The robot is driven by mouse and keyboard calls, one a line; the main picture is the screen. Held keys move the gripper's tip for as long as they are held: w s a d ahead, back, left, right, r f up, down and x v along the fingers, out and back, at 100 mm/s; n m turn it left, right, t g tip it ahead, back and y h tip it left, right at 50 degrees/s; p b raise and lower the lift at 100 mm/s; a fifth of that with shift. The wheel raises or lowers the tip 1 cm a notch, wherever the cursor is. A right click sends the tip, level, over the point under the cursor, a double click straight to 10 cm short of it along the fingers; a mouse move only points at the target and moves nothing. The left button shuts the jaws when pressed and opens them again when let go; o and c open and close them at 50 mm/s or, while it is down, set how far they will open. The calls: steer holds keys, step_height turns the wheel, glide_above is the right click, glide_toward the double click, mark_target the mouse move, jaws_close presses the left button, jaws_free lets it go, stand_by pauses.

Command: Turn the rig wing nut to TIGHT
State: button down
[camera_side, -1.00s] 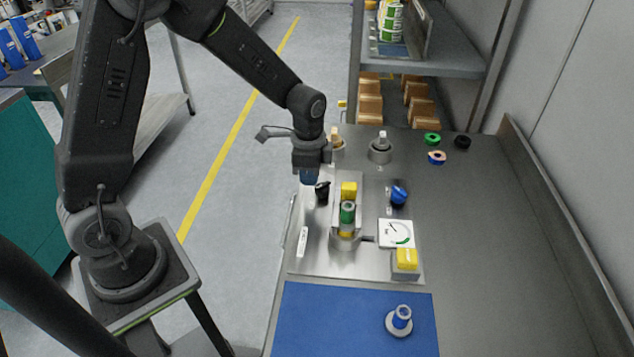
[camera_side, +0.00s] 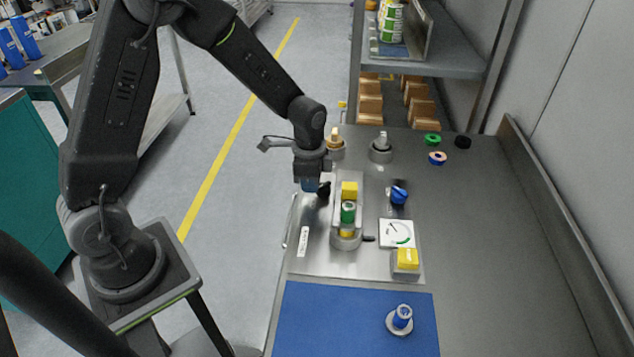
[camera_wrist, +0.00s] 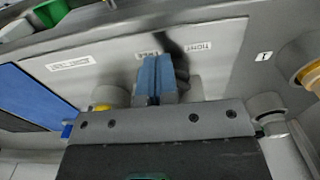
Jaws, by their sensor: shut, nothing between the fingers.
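The black wing nut (camera_side: 324,190) stands at the upper left of the rig's metal plate in the side view. My gripper (camera_side: 310,186) is just left of it, low over the plate's edge; I cannot tell whether they touch. In the wrist view my blue fingers (camera_wrist: 156,72) are together with nothing between them. A dark shape, the nut or its shadow, shows behind the fingertips. The FREE label (camera_wrist: 150,53) and the TIGHT label (camera_wrist: 200,46) lie on the plate there. The nut's exact angle is unclear.
The filler body with a green-and-white cylinder (camera_side: 348,212) stands right of the nut. A blue knob (camera_side: 398,195), a gauge (camera_side: 397,233) and a yellow button box (camera_side: 406,260) lie farther right. A blue mat (camera_side: 340,325) holds a blue-and-grey part (camera_side: 400,319).

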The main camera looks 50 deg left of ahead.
steer(key=shift+a+f, duration=0.2)
steer(key=shift+f, duration=0.4)
steer(key=shift+w+a, duration=0.35)
steer(key=shift+a, duration=0.2)
steer(key=shift+w+a, duration=0.2)
steer(key=shift+w, duration=0.25)
steer(key=shift+a, duration=0.15)
steer(key=c, duration=1.8)
jaws_free()
steer(key=shift+s+a, duration=0.2)
steer(key=shift+c, duration=0.2)
steer(key=shift+w+r, duration=0.1)
steer(key=shift+r, duration=0.35)
jaws_close()
step_height(320, 180, up, 5)
steer(key=shift+w+d+r, duration=0.1)
steer(key=shift+r, duration=0.05)
